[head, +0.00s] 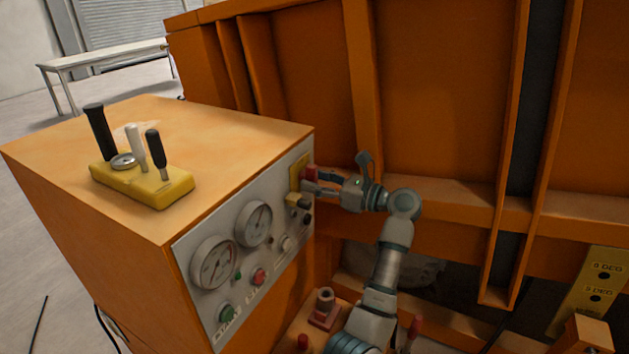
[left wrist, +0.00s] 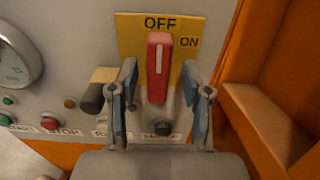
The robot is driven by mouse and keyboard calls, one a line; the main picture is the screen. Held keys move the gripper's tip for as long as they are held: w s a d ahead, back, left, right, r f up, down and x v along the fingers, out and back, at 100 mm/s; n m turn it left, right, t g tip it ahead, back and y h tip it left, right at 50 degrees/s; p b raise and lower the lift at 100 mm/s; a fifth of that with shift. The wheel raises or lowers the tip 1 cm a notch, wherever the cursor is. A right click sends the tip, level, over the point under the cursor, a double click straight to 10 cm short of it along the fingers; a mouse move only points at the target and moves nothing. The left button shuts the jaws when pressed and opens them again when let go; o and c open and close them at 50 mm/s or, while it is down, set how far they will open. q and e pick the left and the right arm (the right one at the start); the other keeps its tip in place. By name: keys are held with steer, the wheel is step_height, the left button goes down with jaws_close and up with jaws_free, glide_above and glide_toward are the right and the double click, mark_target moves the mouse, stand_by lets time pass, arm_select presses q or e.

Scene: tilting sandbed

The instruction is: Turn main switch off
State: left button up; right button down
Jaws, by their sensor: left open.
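The main switch is a red handle (left wrist: 158,66) with a white mark, on a yellow plate (left wrist: 128,30) labelled OFF and ON. The handle stands nearly upright, its top under the word OFF; ON is to its right. In the head view the red switch (head: 310,173) is partly hidden by my gripper at the panel's far right end. My left gripper (head: 314,181) is at the panel in front of the switch. In the left wrist view its open fingers (left wrist: 160,84) are either side of the handle, with gaps showing. My right gripper is not in view.
The grey panel (head: 272,258) has gauges (head: 214,262) and buttons. A dark knob (left wrist: 92,98) lies close beside the left-hand finger. A yellow lever block (head: 140,184) sits on the orange cabinet (head: 90,240). An orange ribbed wall (head: 440,90) rises behind my arm.

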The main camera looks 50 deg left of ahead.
arm_select(q)
steer(key=v, duration=1.1)
steer(key=shift+w+f, duration=0.1)
